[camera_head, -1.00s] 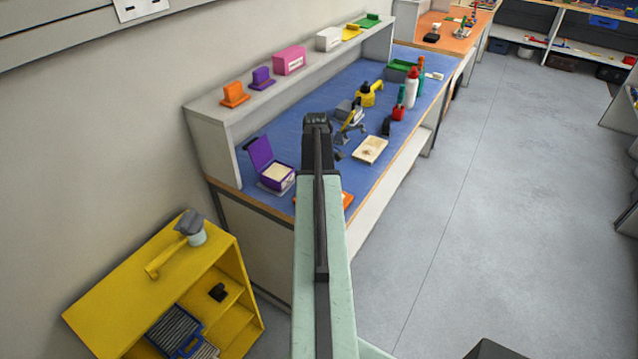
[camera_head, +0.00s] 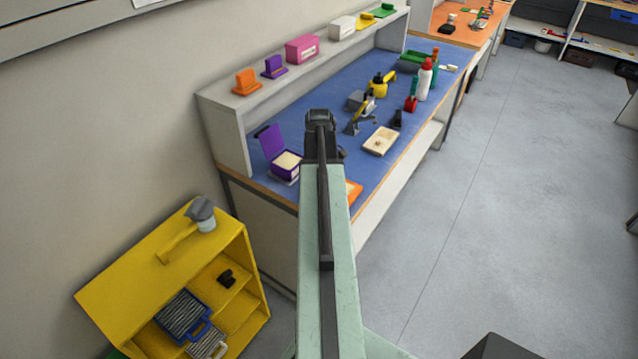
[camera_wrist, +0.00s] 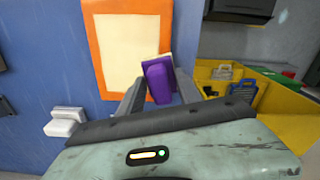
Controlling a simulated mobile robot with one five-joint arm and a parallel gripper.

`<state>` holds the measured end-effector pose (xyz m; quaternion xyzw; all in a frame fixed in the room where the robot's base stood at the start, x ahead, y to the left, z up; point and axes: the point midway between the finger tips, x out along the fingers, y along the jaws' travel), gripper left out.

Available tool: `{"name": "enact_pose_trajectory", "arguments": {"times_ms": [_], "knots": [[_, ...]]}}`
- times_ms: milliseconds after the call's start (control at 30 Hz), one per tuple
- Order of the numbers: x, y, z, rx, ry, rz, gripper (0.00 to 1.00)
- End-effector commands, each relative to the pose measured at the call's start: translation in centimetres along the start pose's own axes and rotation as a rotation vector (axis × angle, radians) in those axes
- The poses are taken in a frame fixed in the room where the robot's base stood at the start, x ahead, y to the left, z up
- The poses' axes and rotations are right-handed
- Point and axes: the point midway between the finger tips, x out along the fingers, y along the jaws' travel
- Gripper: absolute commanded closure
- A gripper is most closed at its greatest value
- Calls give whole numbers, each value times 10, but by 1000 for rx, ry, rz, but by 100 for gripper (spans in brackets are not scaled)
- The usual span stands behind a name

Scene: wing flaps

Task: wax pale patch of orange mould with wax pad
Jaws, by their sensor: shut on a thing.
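The orange mould (camera_wrist: 88,50) shows in the wrist view as an orange-edged board with a pale patch (camera_wrist: 128,48), lying on the blue worktop. In the head view only a corner of the mould (camera_head: 354,189) shows beside my arm. My gripper (camera_wrist: 159,82) is shut on the wax pad (camera_wrist: 159,84), a purple block with a pale edge at its far side. The pad overlaps the mould's lower right edge in the wrist view. I cannot tell whether it touches. My gripper's fingers are hidden by my arm in the head view.
An open purple box (camera_head: 286,168) with pale contents stands on the blue worktop (camera_head: 335,100). A wooden block (camera_head: 381,140), bottles (camera_head: 424,80) and tools stand farther along. A raised shelf (camera_head: 226,98) holds coloured blocks. A yellow cabinet (camera_head: 115,290) stands at lower left.

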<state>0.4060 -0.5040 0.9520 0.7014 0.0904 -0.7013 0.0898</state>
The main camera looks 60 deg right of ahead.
Motion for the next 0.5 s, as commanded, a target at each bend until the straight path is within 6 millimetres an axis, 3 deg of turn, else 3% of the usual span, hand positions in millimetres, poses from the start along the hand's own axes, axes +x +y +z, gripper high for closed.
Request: {"name": "enact_pose_trajectory", "arguments": {"times_ms": [500], "knots": [[-59, 0, 0, 0, 0, 1, 91]]}}
